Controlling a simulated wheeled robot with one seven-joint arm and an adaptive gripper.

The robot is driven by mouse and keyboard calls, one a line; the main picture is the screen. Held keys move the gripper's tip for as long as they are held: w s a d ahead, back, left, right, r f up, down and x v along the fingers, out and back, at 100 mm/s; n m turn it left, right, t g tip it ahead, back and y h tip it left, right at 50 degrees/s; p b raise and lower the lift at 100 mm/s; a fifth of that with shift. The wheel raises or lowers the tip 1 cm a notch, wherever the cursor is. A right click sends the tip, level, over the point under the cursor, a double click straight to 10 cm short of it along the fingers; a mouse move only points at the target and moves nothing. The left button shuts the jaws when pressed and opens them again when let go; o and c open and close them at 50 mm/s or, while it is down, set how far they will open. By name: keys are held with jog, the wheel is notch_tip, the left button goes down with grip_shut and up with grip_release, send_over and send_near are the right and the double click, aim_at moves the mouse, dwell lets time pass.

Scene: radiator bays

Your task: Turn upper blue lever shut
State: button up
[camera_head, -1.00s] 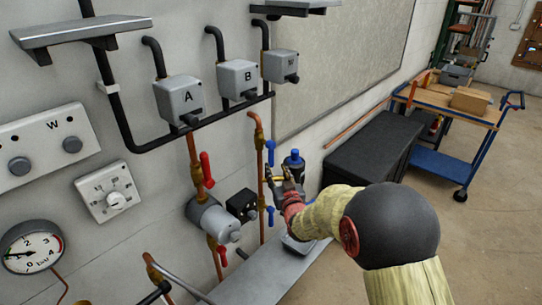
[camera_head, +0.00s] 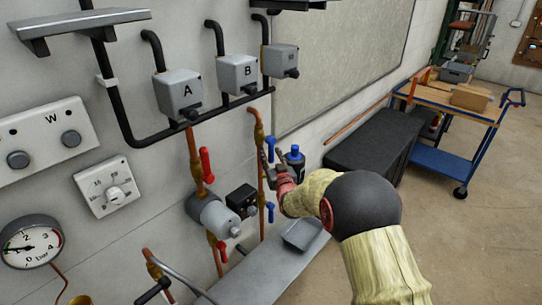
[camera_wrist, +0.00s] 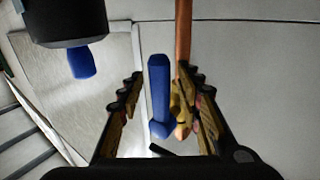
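The upper blue lever (camera_head: 271,148) stands upright, along the copper pipe (camera_head: 259,185) on the wall. In the wrist view the blue lever (camera_wrist: 159,95) stands between my gripper's two spread fingers, with a gap on both sides; the brass valve body (camera_wrist: 181,105) and pipe are just right of it, close to the right finger. My gripper (camera_wrist: 159,110) is open. In the head view my gripper (camera_head: 272,167) is at the lever, and its fingers partly hide the valve there. The lower blue lever (camera_head: 270,212) is below, on the same pipe.
A dark bottle with a blue cap (camera_head: 294,155) stands right behind my gripper; it also shows in the wrist view (camera_wrist: 82,62) at upper left. A red-handled valve (camera_head: 206,165) is to the left. A grey shelf (camera_head: 262,275) runs below. A black chest (camera_head: 372,148) is at right.

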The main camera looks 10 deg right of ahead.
jog(key=shift+c, duration=0.8)
grip_shut()
